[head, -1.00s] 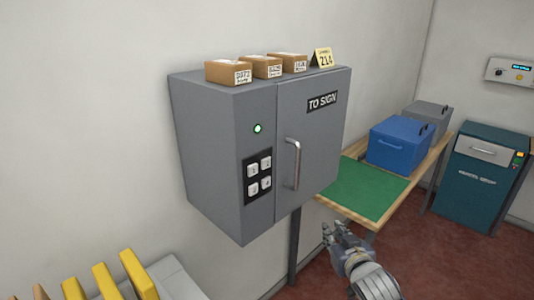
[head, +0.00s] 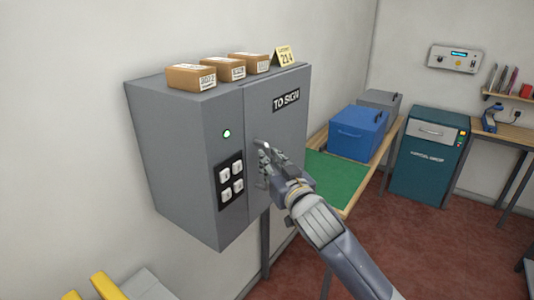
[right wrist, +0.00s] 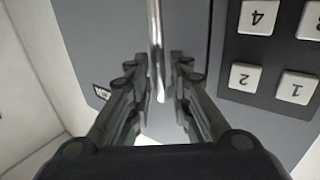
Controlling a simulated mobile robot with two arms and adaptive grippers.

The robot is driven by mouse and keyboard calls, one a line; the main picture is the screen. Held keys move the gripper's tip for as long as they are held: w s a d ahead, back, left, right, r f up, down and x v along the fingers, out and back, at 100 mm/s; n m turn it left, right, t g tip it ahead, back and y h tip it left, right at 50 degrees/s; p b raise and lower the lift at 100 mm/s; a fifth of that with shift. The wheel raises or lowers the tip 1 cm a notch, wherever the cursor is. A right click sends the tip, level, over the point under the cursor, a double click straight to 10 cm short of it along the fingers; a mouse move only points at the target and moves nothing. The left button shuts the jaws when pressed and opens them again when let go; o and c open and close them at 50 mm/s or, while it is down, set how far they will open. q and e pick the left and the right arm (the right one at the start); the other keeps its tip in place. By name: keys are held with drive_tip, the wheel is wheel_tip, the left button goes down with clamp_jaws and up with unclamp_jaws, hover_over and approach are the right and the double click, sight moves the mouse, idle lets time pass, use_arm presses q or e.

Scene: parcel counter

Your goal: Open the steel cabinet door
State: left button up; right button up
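The grey steel cabinet (head: 180,150) hangs on the wall, with its door (head: 290,125) marked "TO SIGN" shut. A green lamp (head: 227,133) is lit above a keypad (head: 230,180) on its front. My right gripper (head: 266,155) is at the door's handle and hides most of it in the head view. In the right wrist view the metal handle (right wrist: 155,45) runs between the two open fingers (right wrist: 156,85), with a gap visible on each side. My left gripper is not in view.
Several small cartons, including one (head: 191,77), and a yellow number card (head: 284,57) stand on the cabinet. To the right is a table with a green mat (head: 335,175) and a blue box (head: 357,133). A teal drop cabinet (head: 428,155) stands beyond.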

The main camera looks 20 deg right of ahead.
drive_tip(key=shift+w+a, duration=0.1)
drive_tip(key=shift+w, duration=1.1)
drive_tip(key=shift+c, duration=0.3)
clamp_jaws()
drive_tip(key=shift+s, duration=0.1)
